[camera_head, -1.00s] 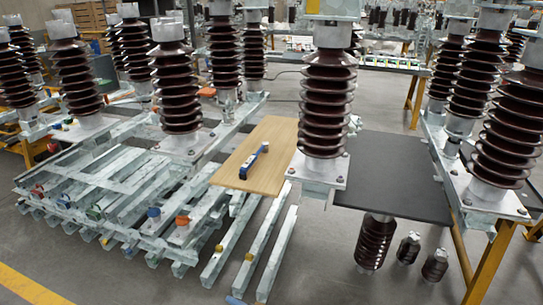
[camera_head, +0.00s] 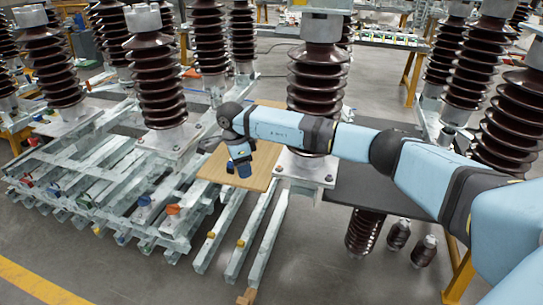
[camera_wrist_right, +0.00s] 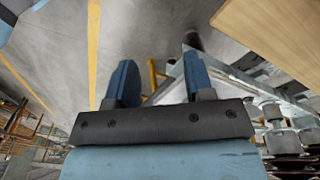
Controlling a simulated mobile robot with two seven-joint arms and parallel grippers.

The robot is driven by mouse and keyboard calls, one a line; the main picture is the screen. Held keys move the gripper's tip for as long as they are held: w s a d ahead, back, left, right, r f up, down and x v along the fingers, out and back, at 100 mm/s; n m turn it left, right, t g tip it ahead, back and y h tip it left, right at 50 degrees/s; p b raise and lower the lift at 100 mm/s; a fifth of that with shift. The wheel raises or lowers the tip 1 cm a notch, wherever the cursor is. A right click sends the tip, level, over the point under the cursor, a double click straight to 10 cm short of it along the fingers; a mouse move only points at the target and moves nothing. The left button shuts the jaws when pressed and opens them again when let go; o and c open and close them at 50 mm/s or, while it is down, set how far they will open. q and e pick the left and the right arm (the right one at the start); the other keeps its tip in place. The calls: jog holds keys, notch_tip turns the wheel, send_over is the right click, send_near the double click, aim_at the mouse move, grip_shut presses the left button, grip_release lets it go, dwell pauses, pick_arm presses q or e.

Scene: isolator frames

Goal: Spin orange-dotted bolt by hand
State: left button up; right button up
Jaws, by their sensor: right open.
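Several small coloured pieces sit on the galvanized steel beams at the left of the head view. One is an orange piece (camera_head: 173,209) near the front of the frame; I cannot tell whether it is the orange-dotted bolt. My right gripper (camera_head: 241,170) hangs over the wooden board, to the right of that piece and apart from it. In the right wrist view my right gripper (camera_wrist_right: 160,78) has its two blue fingers spread, with nothing between them. No orange-dotted bolt can be made out in the wrist view. My left gripper is in neither view.
The wooden board (camera_head: 262,172) lies under my right gripper. Tall brown ribbed insulators, such as the middle one (camera_head: 318,85), stand around and behind my right arm. A dark tabletop (camera_head: 375,188) is at the right. Clear grey floor (camera_head: 130,277) lies in front.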

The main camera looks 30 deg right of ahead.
aim_at(279, 167)
jog(key=w+d+r+h, duration=0.3)
jog(key=d+r, duration=0.4)
jog(key=d, duration=0.1)
jog(key=shift+m, duration=0.3)
jog(key=x, duration=1.3)
jog(key=shift+d+f, duration=0.3)
jog(key=shift+d, duration=0.1)
grip_shut()
